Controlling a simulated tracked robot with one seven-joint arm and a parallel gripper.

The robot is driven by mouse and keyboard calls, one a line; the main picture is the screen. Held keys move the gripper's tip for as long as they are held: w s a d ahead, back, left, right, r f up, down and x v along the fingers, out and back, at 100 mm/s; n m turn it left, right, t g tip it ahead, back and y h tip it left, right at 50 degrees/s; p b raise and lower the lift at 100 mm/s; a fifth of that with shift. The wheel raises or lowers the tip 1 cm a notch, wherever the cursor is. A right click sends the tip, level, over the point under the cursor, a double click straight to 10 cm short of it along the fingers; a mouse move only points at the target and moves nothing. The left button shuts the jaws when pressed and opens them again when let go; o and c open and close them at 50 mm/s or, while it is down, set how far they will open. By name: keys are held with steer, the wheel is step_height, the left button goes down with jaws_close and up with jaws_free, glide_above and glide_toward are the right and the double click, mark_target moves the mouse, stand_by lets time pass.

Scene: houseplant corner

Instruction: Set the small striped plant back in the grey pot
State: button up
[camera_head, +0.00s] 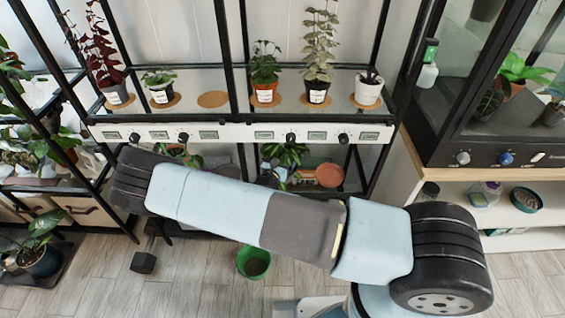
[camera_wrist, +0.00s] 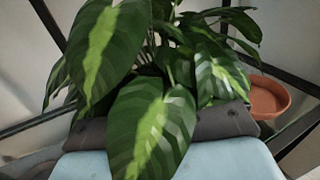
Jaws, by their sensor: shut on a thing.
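The striped plant (camera_wrist: 150,125) fills the middle of the wrist view, its broad dark green leaves marked with pale bands. It hangs over my gripper (camera_wrist: 222,122), whose dark band and light blue body show below and beside the leaves. My gripper is shut on the plant, but the leaves hide the fingertips and the grip point. I cannot pick out the grey pot with certainty.
The terracotta dish (camera_head: 330,175) is right of the plant; it also shows in the wrist view (camera_wrist: 268,97). Potted plants line the upper shelf, with a bare cork mat (camera_head: 213,99) among them. Black frame posts stand close by. A green pot (camera_head: 254,263) is on the floor.

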steer(key=shift+w+a+f, duration=0.1)
steer(key=shift+w+f, duration=0.65)
steer(key=shift+f, duration=1.6)
steer(key=shift+f, duration=0.3)
steer(key=o, duration=0.9)
steer(key=shift+o, duration=0.2)
steer(key=shift+r, duration=0.1)
steer(key=shift+r, duration=0.2)
steer(key=v, duration=1.2)
steer(key=shift+s, duration=0.1)
